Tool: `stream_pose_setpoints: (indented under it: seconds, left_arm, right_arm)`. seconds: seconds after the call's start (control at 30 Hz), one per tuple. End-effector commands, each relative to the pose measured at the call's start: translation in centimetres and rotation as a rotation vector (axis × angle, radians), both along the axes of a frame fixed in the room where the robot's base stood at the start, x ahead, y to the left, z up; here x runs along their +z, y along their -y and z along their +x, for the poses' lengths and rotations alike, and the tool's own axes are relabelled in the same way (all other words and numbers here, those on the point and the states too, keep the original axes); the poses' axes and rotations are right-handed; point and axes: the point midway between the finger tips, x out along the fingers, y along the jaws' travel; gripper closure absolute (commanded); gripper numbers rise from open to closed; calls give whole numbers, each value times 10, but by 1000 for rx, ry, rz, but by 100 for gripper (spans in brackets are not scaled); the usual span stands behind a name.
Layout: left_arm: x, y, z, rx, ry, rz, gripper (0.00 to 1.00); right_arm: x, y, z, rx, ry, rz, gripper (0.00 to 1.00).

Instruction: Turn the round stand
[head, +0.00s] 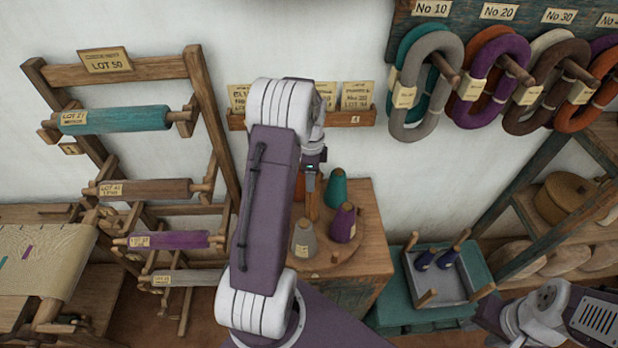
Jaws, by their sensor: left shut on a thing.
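The round stand (325,259) is a wooden disc on a small wooden cabinet. Cones of yarn stand on it: a teal one (335,188), a purple one (343,223) and a grey one (304,238). An orange one (299,187) is mostly hidden behind my left arm. My left gripper (312,190) points down over the middle of the stand, shut on its upright wooden post (312,208). My arm hides the stand's left side. Part of my right arm shows at the lower right, but its gripper is out of view.
A wooden rack (150,72) with yarn rollers stands at left. Yarn hanks (425,90) hang on pegs at upper right. A green chest (395,306) bearing a grey tray (440,284) stands right of the cabinet (372,262). A card holder (350,118) is on the wall behind.

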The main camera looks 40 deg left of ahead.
Motion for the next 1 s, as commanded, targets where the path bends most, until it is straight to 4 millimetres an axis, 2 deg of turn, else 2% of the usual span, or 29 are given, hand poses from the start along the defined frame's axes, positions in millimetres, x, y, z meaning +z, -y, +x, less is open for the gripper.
stream_pose_setpoints:
  seconds: [1.0]
  left_arm:
    - [-6, 5, -3, -508, -10, -10, 100]
  right_arm:
    - [-1, 0, 0, 0, 0, 0, 64]
